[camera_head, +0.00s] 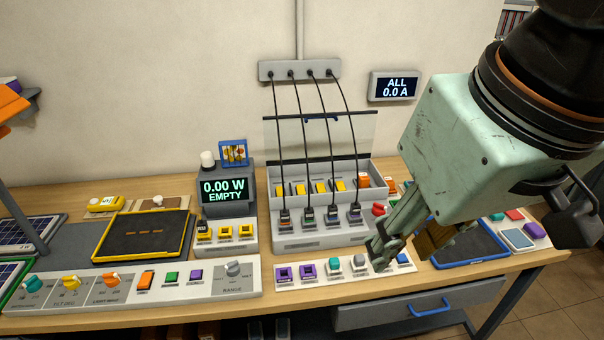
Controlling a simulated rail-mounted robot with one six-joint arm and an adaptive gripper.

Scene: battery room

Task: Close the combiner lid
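The combiner box (305,241) is a light grey box standing at the back middle of the bench. Its clear lid (290,135) with dark edges stands raised and open behind the box, against the wall side. A small blue handle (322,119) shows near the lid's upper edge. Several black cables run down in front of the lid into plugs at the box front. Yellow switches and one orange switch (363,180) show inside the box. My gripper (412,250) is at the right, in front of the box's right side, apart from the lid. Its fingers look spread, with nothing visible between them.
A wall bracket (300,70) holds the cable tops. A meter (225,191) reading "0.00 W EMPTY" stands left of the box. A blue-edged tray (470,247) lies to the right.

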